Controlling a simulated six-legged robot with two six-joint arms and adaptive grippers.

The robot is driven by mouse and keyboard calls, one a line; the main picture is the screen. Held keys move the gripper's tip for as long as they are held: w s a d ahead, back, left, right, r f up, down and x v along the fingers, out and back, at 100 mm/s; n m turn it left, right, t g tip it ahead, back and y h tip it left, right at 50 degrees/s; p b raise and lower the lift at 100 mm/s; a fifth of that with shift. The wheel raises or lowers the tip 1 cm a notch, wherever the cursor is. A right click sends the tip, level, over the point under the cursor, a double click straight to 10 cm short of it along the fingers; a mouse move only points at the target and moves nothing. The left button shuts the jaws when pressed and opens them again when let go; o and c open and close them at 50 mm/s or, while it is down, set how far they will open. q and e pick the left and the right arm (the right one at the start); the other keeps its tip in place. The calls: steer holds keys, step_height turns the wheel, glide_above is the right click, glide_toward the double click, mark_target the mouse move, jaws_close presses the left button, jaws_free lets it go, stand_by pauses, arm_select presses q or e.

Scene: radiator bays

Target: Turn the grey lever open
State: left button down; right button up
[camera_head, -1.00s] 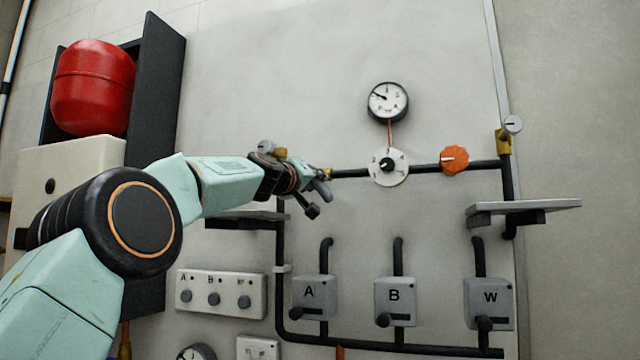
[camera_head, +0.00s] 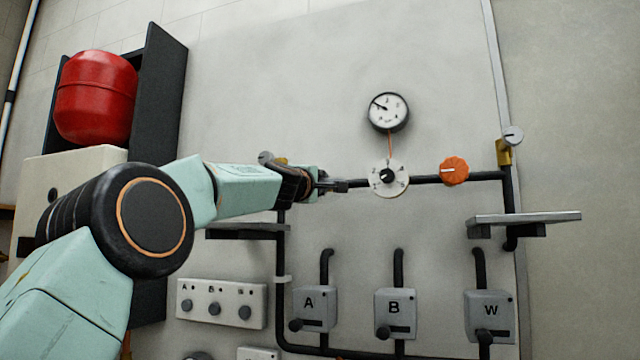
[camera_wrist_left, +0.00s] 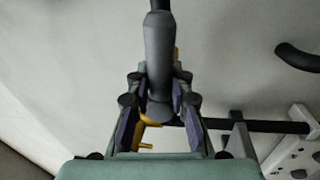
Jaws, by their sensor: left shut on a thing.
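My left gripper (camera_head: 328,184) reaches in from the left in the head view, at the black horizontal pipe just left of the white numbered dial. In the left wrist view its two fingers (camera_wrist_left: 160,112) stand on either side of a grey, rounded bar, which I take for the grey lever (camera_wrist_left: 160,50), and are shut on it. Yellow brass parts (camera_wrist_left: 148,122) show behind the fingers. In the head view the gripper and wrist mostly hide the lever, so its exact angle is hard to tell. My right gripper is not in view.
The white dial (camera_head: 388,178) and orange knob (camera_head: 454,171) sit on the pipe to the right, below a gauge (camera_head: 388,112). Boxes A (camera_head: 314,308), B (camera_head: 395,310) and W (camera_head: 489,312) are below.

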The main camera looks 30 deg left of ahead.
arm_select(q)
steer(key=shift+w+n+y, duration=0.1)
steer(key=shift+n+y, duration=0.2)
steer(key=shift+n, duration=0.5)
steer(key=c, duration=1.7)
jaws_free()
steer(key=o, duration=0.5)
steer(key=shift+r, duration=0.1)
